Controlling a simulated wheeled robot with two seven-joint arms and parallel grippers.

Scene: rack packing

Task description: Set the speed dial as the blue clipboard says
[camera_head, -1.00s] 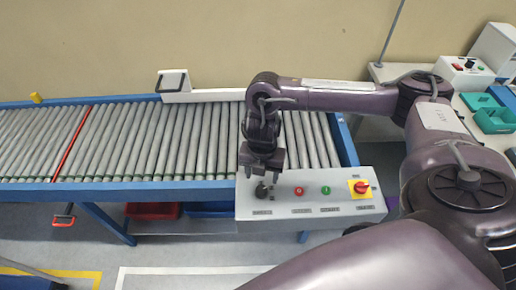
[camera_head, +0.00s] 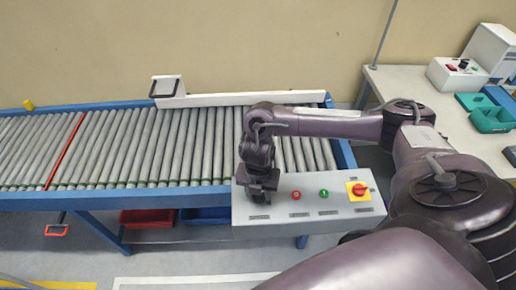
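The grey control panel (camera_head: 335,213) is fixed at the front right of the conveyor. The left gripper is out of view. I see no blue clipboard that I can make out.
The roller conveyor (camera_head: 150,150) with a blue frame and a red line across it fills the left. A white bench (camera_head: 425,90) at the right holds a control box (camera_head: 457,72) and green bins (camera_head: 490,118). Red and blue crates (camera_head: 147,217) sit under the conveyor.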

